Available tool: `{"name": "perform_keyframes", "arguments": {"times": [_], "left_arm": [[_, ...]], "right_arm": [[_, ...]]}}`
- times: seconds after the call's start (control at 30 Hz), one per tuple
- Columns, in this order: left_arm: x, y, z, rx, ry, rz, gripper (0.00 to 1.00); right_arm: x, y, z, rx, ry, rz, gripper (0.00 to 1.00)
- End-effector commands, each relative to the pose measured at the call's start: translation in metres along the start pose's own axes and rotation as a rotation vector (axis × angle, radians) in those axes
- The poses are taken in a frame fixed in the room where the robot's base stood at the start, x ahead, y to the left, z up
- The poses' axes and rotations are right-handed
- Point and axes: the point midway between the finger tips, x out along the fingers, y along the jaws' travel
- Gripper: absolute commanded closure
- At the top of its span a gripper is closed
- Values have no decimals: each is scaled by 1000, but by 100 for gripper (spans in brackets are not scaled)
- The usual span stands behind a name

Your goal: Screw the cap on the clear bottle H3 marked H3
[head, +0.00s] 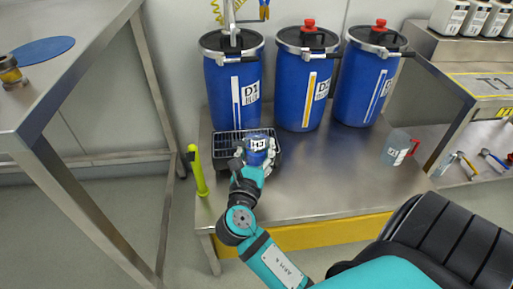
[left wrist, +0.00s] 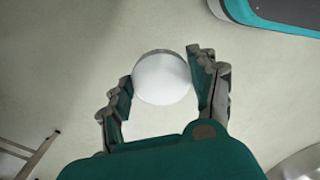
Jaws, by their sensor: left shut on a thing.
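My left gripper (left wrist: 160,82) shows only in the left wrist view, with its fingers on both sides of a white round cap (left wrist: 162,80). It holds the cap above bare floor. In the head view, my other arm reaches up from the bottom, and my right gripper (head: 243,166) is at a small clear, bluish bottle (head: 258,144) with a white label. The label looks like H3 but is too small to read surely. The bottle is at a dark wire tray on the steel bench. Whether the right fingers are closed on it is unclear.
Three blue drums (head: 233,95) stand along the back of the bench (head: 320,190). A clear jug (head: 397,150) with a red handle is at the right, and a yellow-green upright (head: 196,170) at the left edge. The bench middle is clear.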

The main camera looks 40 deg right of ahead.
Motion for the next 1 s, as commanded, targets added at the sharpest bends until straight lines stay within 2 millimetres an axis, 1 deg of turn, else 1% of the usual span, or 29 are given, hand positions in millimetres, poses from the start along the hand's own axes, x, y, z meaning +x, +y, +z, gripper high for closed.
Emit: {"name": "perform_keyframes", "arguments": {"times": [0.03, 0.1, 0.2, 0.57, 0.67, 0.77, 0.87, 1.0], "left_arm": [[0, 0, 0, 0, 0, 0, 55], [0, 0, 0, 0, 0, 0, 55], [0, 0, 0, 0, 0, 0, 55], [0, 0, 0, 4, 0, 0, 55], [-3, 2, 4, 48, -4, 1, 55], [-10, 7, 12, 167, -10, 0, 55], [-21, 14, 26, 365, -19, 0, 55], [-42, 24, 48, 716, -27, 1, 55]], "right_arm": [[0, 0, 1, 1, -2, 0, 80], [0, 0, 1, 1, -2, 0, 89], [0, 0, 1, 1, -3, 0, 100], [0, 0, 1, 1, -3, 2, 100], [0, 3, 3, 1, -7, 22, 100], [-2, 9, 6, 3, -17, 75, 100], [-7, 20, 10, 3, -30, 164, 100], [-21, 39, 16, 3, -43, 322, 100]]}}
